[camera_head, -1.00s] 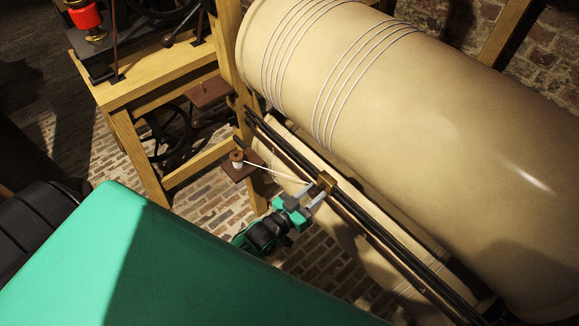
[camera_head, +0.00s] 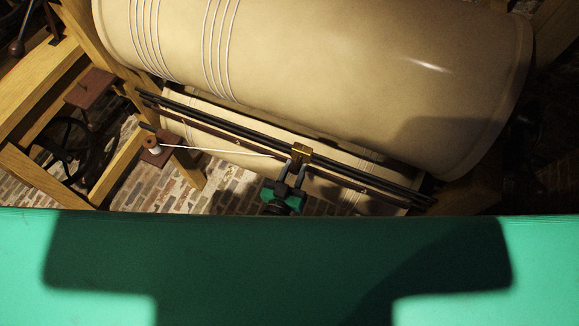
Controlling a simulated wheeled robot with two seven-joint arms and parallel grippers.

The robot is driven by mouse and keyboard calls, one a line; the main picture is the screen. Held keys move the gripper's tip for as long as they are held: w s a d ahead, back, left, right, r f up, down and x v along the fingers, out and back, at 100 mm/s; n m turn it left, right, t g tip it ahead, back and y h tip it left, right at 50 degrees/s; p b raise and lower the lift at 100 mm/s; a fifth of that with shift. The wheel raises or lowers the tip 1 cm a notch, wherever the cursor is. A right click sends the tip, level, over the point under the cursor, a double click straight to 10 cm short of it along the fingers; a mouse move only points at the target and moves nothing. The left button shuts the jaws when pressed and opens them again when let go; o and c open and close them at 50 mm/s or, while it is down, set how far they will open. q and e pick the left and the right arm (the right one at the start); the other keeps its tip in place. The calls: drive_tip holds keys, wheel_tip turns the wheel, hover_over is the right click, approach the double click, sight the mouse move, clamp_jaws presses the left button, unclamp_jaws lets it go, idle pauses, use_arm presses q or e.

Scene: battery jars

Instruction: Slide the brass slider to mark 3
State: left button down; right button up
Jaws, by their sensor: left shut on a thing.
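The brass slider (camera_head: 302,150) sits on a pair of dark parallel rails (camera_head: 235,128), somewhat past their middle towards the right end. My left gripper (camera_head: 295,166) comes up from below, and its grey fingers are shut on the slider's near side. Small marks show along the lower rail, but no numbers can be read. My right gripper is out of view.
A large cream drum (camera_head: 330,60) with bands of thread wound at its left lies just behind the rails. A second cream roller (camera_head: 255,160) lies below them. Wooden frame posts (camera_head: 120,168) stand at the left over a brick floor (camera_head: 135,193).

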use_arm(q)
drive_tip(key=shift+f, duration=0.1)
drive_tip(key=c, duration=1.1)
unclamp_jaws()
drive_tip(key=shift+o, duration=0.2)
drive_tip(key=b+v, duration=0.3)
drive_tip(key=v, duration=1)
drive_tip(key=shift+s, duration=0.4)
drive_tip(key=shift+a, duration=0.1)
